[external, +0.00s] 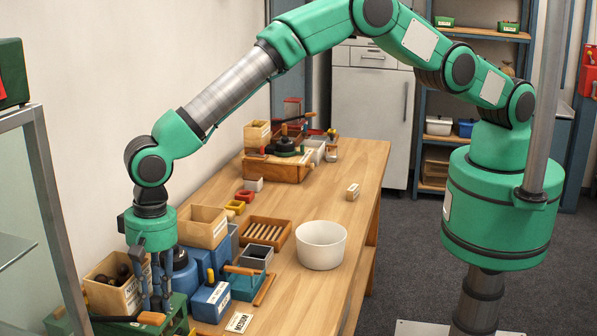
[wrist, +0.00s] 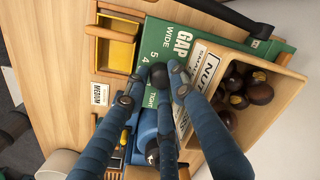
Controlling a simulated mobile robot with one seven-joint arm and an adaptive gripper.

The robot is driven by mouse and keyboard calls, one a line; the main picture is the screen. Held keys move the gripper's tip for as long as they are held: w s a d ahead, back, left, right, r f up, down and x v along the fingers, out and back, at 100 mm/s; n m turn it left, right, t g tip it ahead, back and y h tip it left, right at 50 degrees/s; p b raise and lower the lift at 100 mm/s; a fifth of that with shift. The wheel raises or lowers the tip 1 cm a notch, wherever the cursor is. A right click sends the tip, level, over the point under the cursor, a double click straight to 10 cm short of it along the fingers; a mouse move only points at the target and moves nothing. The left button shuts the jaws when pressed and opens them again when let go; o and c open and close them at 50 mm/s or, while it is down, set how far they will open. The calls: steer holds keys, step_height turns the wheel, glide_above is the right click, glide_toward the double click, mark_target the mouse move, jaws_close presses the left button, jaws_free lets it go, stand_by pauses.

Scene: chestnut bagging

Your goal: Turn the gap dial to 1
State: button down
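The green gap panel (wrist: 163,32) shows in the wrist view with GAP, WIDE and TIGHT lettering and a number scale; 5 and 4 are readable. My gripper (wrist: 159,73) has its blue-grey fingers close together over the panel, beside the scale. In the external view my gripper (external: 155,304) points down at the green machine (external: 178,318) at the lower left.
An open wooden box (wrist: 290,87) labelled NUTS SMALL holds chestnuts right beside the fingers. A yellow tray (wrist: 117,48) with a wooden handle is at the panel's other side. A MEDIUM card (wrist: 100,94) lies on the table. A white bowl (external: 321,245) stands farther along; the table's far right is mostly clear.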

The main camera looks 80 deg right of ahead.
steer(key=shift+n+b, duration=0.35)
steer(key=shift+n, duration=0.05)
steer(key=shift+n+b, duration=0.4)
steer(key=shift+n, duration=0.5)
steer(key=shift+n+g+b, duration=0.3)
steer(key=shift+n+b, duration=0.2)
steer(key=shift+n, duration=1)
steer(key=c, duration=1.5)
jaws_free()
steer(key=shift+o, duration=0.2)
steer(key=shift+w+d, duration=0.1)
steer(key=shift+w, duration=0.05)
steer(key=shift+r+m, duration=0.1)
steer(key=shift+m, duration=0.2)
